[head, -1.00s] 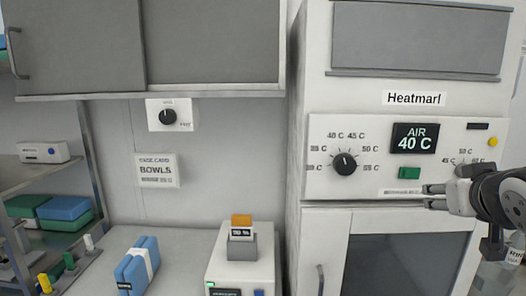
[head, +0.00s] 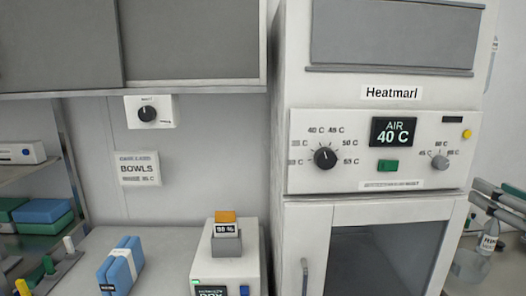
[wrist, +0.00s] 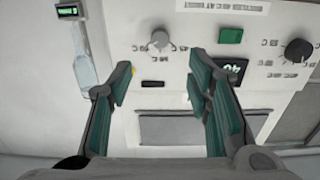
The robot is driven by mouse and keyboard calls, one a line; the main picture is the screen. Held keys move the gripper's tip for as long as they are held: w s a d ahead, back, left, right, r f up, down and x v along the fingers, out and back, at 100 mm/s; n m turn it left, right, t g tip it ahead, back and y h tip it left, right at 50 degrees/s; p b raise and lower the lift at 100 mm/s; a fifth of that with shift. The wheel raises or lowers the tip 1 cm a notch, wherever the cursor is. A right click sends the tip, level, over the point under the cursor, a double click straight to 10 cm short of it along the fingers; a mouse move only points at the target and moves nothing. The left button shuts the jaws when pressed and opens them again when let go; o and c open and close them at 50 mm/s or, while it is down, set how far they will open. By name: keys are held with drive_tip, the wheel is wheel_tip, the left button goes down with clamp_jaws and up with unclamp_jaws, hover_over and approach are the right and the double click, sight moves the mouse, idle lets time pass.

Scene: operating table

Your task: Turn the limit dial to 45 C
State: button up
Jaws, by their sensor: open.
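The heating cabinet's panel carries a small grey dial (head: 439,162) at its right, with a scale around it on which 45 C can be read at the left. Its pointer is too small to read. In the wrist view, where the panel appears upside down, the grey dial (wrist: 160,40) lies beyond the gap between my fingers. My gripper (wrist: 160,75) is open and empty, apart from the panel. What look like its grey fingers reach in at the right edge of the head view. A larger black dial (head: 324,158) is at the panel's left.
A display (head: 393,132) reads AIR 40 C, above a green button (head: 388,167). A yellow button (head: 467,134) sits above and right of the grey dial. A bottle (head: 488,243) stands right of the cabinet. The space before the panel looks clear.

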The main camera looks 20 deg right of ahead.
sight(444, 166)
drive_tip(key=b+x, duration=0.1)
drive_tip(key=x, duration=1.1)
drive_tip(key=shift+w+d, duration=0.1)
drive_tip(key=shift+w, duration=0.2)
clamp_jaws()
